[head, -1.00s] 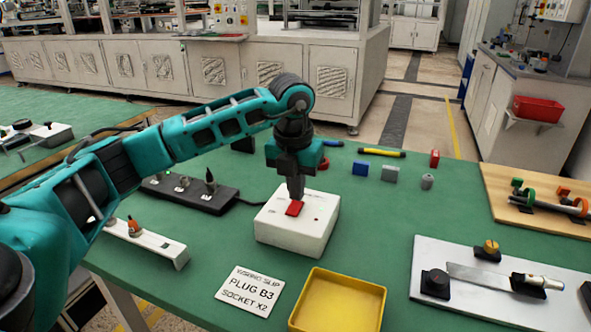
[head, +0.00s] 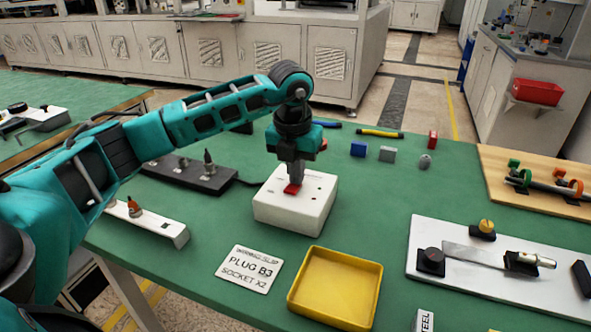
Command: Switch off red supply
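A white supply box (head: 290,216) stands on the green table near the middle of the head view. A red switch (head: 292,189) is set in its top face, towards the left. My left gripper (head: 295,182) points straight down over the box. Its fingers look closed together, with nothing visible between them. The fingertips are at the red switch, seemingly touching it, and they hide its back part. I cannot tell which way the switch is tipped. My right gripper is not in view.
A black socket strip (head: 190,176) lies left of the box, with a cable running to it. A yellow tray (head: 335,290) and a card reading PLUG B3 SOCKET X2 (head: 249,270) lie in front. A white fixture board (head: 470,280) is at the right. Small blocks lie behind.

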